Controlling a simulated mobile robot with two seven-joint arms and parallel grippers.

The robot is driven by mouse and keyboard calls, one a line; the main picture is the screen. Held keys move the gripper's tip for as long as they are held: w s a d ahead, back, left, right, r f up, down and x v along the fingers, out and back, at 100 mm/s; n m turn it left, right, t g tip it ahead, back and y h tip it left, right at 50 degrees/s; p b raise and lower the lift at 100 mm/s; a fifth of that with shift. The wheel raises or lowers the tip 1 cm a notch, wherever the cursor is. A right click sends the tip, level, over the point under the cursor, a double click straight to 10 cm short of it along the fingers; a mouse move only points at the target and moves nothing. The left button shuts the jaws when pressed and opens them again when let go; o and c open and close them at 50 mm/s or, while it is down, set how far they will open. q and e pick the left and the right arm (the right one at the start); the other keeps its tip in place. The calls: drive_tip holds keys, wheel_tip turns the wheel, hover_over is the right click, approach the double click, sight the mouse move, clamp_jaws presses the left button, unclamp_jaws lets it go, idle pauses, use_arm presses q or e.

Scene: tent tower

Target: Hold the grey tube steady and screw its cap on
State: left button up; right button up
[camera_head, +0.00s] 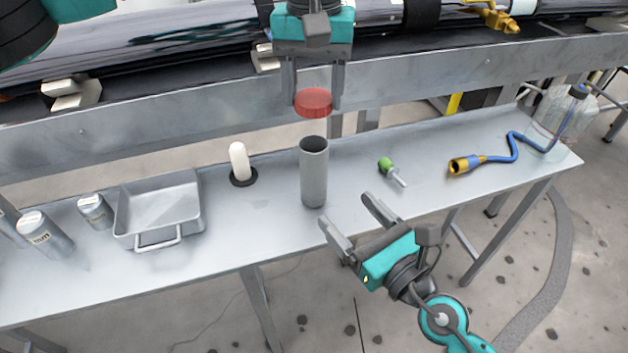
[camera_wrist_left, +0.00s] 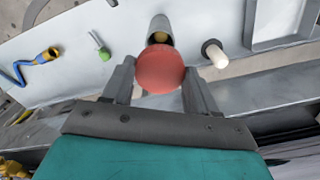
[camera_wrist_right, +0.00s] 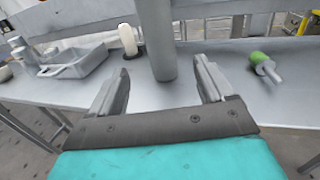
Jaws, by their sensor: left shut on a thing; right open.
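The grey tube (camera_head: 314,172) stands upright and open at the top on the metal table. The red cap (camera_head: 313,102) is held between the fingers of my left gripper (camera_head: 316,98), above the tube's mouth and apart from it. In the left wrist view the red cap (camera_wrist_left: 160,69) hides part of the tube (camera_wrist_left: 160,32). My right gripper (camera_head: 352,226) is open and empty at the table's front edge, in front of the tube. In the right wrist view the tube (camera_wrist_right: 157,40) stands beyond the open fingers, not between them.
A white rounded peg on a black base (camera_head: 240,164) stands left of the tube. A metal tray (camera_head: 160,207) and labelled tins (camera_head: 45,235) are further left. A green-handled tool (camera_head: 392,171) and a blue hose with a yellow end (camera_head: 490,158) lie right. A rail runs behind.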

sight(321, 183)
drive_tip(key=x, duration=1.2)
drive_tip(key=shift+c, duration=0.4)
drive_tip(key=shift+d, duration=0.1)
drive_tip(key=c, duration=1.4)
use_arm(q)
drive_tip(key=shift+f, duration=2.5)
drive_tip(key=shift+f, duration=0.85)
drive_tip(key=shift+f, duration=0.6)
use_arm(e)
clamp_jaws()
